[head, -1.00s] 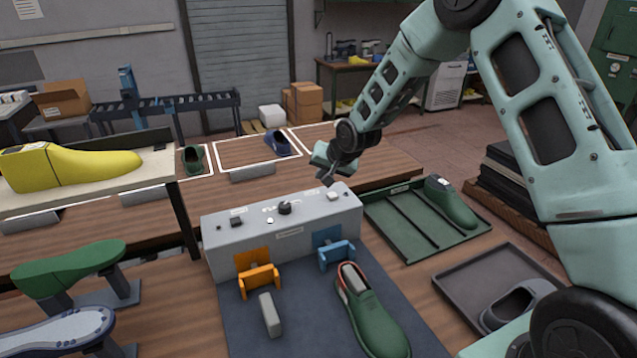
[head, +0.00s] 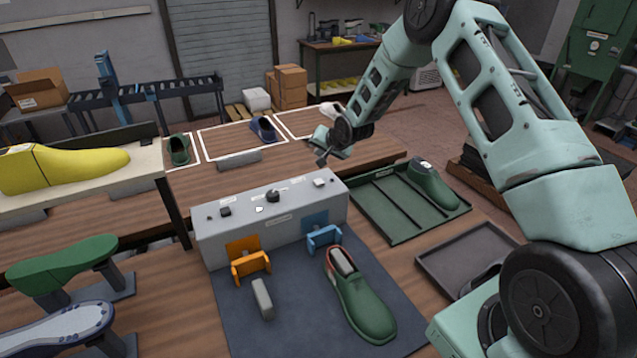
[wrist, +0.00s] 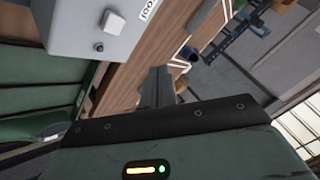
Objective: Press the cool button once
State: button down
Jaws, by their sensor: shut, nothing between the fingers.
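The grey control box (head: 270,234) stands on the bench with several controls on its top. The cool button is the small pale square button (head: 319,182) at the box's right end. It also shows in the wrist view (wrist: 113,22), beside a partly cut-off label that seems to end in "ool". My gripper (head: 321,160) is shut and empty. It is above and just behind the button in the head view, apart from it. In the wrist view, my gripper's fingers (wrist: 157,86) point past the box's edge, to the right of and below the button.
A black knob (head: 273,196) and other small controls share the box top. An orange clamp (head: 250,263) and a blue clamp (head: 323,238) stand in front, with a green shoe (head: 361,300) on the mat. A green tray (head: 392,232) lies to the right.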

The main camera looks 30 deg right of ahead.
jog(key=b, duration=0.4)
send_over(320, 183)
notch_tip(320, 183, down, 7)
jog(key=shift+f, duration=0.1)
jog(key=shift+f+b, duration=0.35)
jog(key=shift+f, duration=0.1)
jog(key=shift+f, duration=0.1)
dwell(1.3)
jog(key=shift+f+b, duration=0.3)
jog(key=shift+b, duration=0.2)
jog(key=shift+s+f+b, duration=0.1)
jog(key=shift+f+b, duration=0.45)
dwell(0.5)
dwell(0.4)
jog(key=shift+r+p, duration=0.4)
jog(key=shift+r, duration=0.55)
jog(key=shift+r, duration=0.1)
